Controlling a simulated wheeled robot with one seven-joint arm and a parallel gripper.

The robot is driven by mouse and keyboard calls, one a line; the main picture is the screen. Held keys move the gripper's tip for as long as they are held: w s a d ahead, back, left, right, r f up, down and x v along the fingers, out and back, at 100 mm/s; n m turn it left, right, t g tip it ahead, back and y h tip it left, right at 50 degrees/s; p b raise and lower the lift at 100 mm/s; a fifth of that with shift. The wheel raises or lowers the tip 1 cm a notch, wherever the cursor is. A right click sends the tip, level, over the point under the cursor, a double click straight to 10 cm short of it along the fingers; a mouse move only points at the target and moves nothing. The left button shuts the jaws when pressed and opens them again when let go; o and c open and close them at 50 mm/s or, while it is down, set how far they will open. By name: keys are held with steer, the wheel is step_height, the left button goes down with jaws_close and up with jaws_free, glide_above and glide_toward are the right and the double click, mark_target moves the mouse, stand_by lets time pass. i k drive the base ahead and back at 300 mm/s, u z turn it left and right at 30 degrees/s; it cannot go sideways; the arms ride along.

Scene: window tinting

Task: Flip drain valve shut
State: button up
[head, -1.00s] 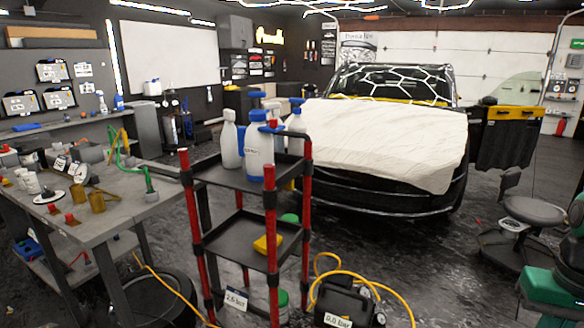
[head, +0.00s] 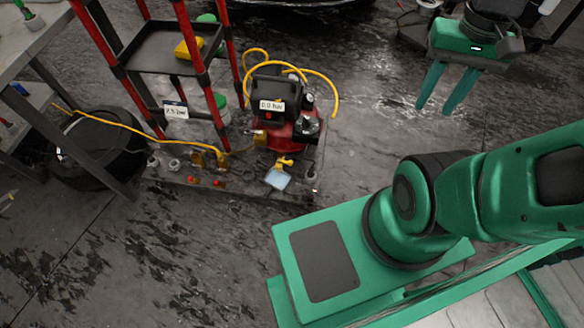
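A red-posted cart (head: 150,47) stands behind and left of the compressor. A yellow hose (head: 125,127) runs past a black tyre (head: 95,150) to brass fittings (head: 208,158). Small parts lie on the dark base plate. A workbench (head: 30,45) is at left. Floor between compressor and gripper is clear.

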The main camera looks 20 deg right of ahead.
mark_target(290, 163)
steer(key=k, duration=0.8)
steer(key=u, duration=0.75)
steer(key=i, duration=1.15)
steer(key=z, duration=1.05)
